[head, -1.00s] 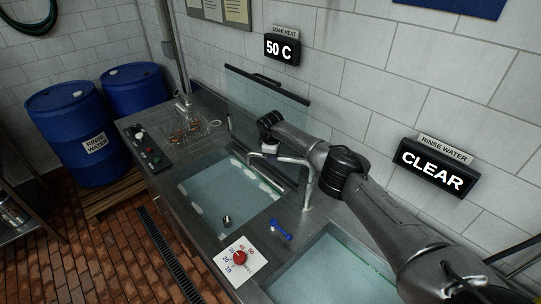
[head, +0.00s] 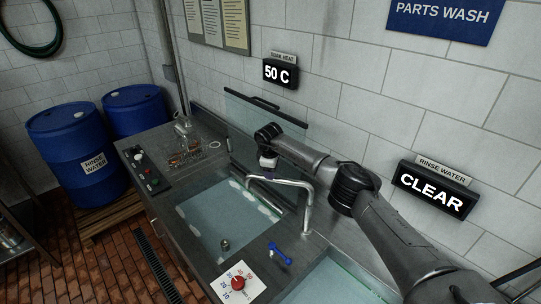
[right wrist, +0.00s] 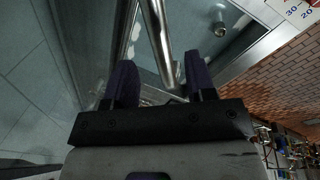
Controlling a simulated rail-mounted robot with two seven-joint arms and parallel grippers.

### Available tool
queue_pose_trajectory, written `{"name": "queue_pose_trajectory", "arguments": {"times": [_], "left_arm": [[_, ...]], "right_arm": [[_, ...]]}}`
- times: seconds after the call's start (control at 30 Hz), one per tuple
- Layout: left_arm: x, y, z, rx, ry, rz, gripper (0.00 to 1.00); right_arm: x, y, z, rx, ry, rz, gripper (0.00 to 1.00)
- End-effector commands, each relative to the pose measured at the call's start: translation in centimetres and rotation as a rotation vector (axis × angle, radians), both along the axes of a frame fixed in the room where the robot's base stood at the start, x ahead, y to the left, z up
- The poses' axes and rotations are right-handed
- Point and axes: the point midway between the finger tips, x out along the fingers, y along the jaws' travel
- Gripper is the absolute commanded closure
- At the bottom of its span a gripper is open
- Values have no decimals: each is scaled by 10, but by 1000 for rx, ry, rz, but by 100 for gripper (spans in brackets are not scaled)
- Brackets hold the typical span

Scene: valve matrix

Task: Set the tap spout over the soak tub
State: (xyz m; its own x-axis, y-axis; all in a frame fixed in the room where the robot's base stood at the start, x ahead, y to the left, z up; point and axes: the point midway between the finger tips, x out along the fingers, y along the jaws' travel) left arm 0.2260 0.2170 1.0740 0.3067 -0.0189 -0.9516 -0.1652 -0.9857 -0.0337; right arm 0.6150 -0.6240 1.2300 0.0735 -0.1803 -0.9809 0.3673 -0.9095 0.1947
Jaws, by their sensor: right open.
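The tap (head: 307,208) is a silver pipe rising from the deck between the two tubs. Its spout (head: 290,182) runs left, with its end over the soak tub (head: 190,208), the left water-filled tub. My right gripper (head: 268,172) is above the spout near its outer end, its fingers mostly hidden in the head view. In the right wrist view the gripper (right wrist: 160,80) is open, with a dark finger on each side of the spout pipe (right wrist: 157,35). I cannot tell whether either finger touches it. My left gripper is not in view.
A glass panel (head: 245,118) stands behind the soak tub. A blue lever (head: 280,253) and a red dial knob (head: 238,283) sit at the front. The rinse tub (head: 335,285) is at the right. A wire basket of parts (head: 190,155) stands at the left.

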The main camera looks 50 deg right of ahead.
Motion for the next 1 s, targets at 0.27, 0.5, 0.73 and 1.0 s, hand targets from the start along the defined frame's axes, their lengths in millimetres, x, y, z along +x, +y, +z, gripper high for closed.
{"name": "queue_pose_trajectory", "arguments": {"times": [0.27,0.5,0.73,1.0], "left_arm": [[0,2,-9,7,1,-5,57],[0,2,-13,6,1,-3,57],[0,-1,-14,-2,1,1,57],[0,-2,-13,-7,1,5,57]], "right_arm": [[-4,10,52,-1,-3,1,50],[-6,14,80,0,-2,-2,50],[-7,16,89,0,0,-2,50],[-7,16,90,0,0,-2,50]]}}
